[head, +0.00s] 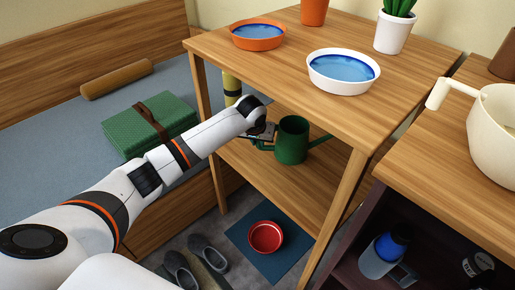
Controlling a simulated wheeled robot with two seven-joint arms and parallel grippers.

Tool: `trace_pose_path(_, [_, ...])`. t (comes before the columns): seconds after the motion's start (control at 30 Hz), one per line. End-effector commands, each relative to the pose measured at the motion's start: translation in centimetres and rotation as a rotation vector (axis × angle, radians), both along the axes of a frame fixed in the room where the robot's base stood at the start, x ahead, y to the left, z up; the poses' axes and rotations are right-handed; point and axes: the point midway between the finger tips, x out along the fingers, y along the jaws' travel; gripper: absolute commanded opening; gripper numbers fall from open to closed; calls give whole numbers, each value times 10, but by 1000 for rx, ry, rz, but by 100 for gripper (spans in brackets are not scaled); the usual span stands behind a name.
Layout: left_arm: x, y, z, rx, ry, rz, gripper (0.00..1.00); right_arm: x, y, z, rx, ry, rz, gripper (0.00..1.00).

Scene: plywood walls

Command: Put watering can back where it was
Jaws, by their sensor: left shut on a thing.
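The green watering can (291,141) is upright at the lower shelf (262,178) of the wooden table, under the tabletop. Its spout points right. My left gripper (264,143) reaches in from the left between the table legs and is shut on the can's handle side. The fingers are small and partly hidden by my wrist. I cannot tell whether the can's base rests on the shelf. My right gripper is not in view.
The tabletop (290,55) above holds an orange dish (258,27), a white dish (343,88) and potted plants. A front table leg (345,195) stands right of the can. A yellow cylinder (231,88) stands behind my wrist. A red bowl (266,237) sits on a floor mat.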

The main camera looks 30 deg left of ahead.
Motion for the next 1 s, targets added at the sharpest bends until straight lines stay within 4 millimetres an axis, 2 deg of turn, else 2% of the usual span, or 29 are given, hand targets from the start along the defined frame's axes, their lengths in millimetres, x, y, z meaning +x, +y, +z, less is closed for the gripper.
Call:
trace_pose_path(0.07, [-1,1,-14,1,2,1,0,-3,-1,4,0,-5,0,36])
trace_pose_path(0.1, [-1,0,-19,1,1,0,0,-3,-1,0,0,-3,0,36])
trace_pose_path(0.2, [-1,0,-24,1,0,0,0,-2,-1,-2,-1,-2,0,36])
trace_pose_path(0.6, [-1,0,-27,0,0,1,0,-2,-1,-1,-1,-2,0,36])
trace_pose_path(0.63, [-2,0,-29,1,3,1,22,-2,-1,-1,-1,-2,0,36])
trace_pose_path(0.73, [-2,0,-29,1,2,1,38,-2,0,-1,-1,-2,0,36])
trace_pose_path(1.0, [-2,0,-28,1,2,1,40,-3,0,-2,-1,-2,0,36])
